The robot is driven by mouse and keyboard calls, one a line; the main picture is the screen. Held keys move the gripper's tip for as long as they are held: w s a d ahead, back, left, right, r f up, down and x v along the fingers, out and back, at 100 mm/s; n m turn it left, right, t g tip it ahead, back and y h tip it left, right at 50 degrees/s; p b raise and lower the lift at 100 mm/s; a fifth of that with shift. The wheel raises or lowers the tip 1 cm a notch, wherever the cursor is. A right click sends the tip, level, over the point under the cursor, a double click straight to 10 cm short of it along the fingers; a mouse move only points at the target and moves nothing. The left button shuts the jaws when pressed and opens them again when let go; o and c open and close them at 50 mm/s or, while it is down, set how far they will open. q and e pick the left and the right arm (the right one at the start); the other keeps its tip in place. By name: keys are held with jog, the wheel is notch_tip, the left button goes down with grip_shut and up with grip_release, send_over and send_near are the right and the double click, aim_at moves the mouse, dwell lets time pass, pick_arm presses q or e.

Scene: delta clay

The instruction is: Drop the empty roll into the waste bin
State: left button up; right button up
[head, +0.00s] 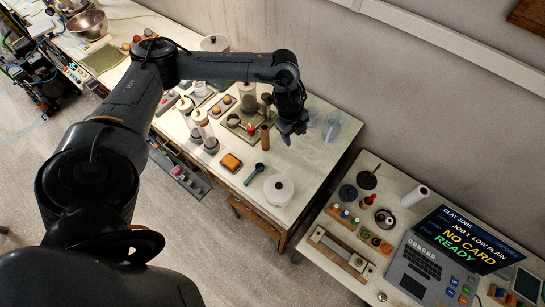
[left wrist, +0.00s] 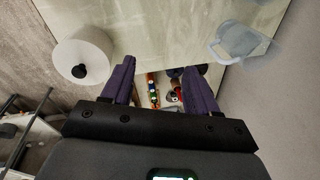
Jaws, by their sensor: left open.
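My left gripper (head: 290,134) is over the right part of the long worktable, pointing down, open and empty. In the left wrist view its two purple fingers (left wrist: 160,88) stand apart with nothing gripped between them. A brown tube (head: 265,136) stands upright just left of the gripper, apart from it. A white cylinder (head: 414,196) lies on the right-hand table. I cannot tell for sure which of these is the empty roll. No waste bin can be made out. My right gripper is not in view.
A white lidded round pot (head: 278,190) sits near the table's front corner and shows in the left wrist view (left wrist: 84,54). A clear jug (head: 332,126) stands at the back. A gap separates the tables.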

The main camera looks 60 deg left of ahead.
pick_arm(q)
jog(key=d+f+m+t+h, duration=0.1)
jog(key=d+f, duration=0.1)
jog(key=d, duration=0.6)
jog(key=d+f+m+t+h, duration=0.1)
jog(key=d+f, duration=0.1)
jog(key=d, duration=0.6)
jog(key=s+d+r+n+t+h, duration=0.1)
jog(key=s+d+r+n+t, duration=0.1)
jog(key=d, duration=0.6)
jog(key=s+d+r+n+t+h, duration=0.1)
jog(key=d+r+n+t, duration=0.15)
jog(key=d, duration=0.55)
jog(key=s+a+f+n+g+y, duration=0.1)
jog(key=s+a+n+g+y, duration=0.3)
jog(key=s+a+n, duration=0.8)
jog(key=s+a+g, duration=0.1)
jog(key=s, duration=0.2)
jog(key=shift+s+a+f, duration=0.15)
jog(key=shift+s+f, duration=0.2)
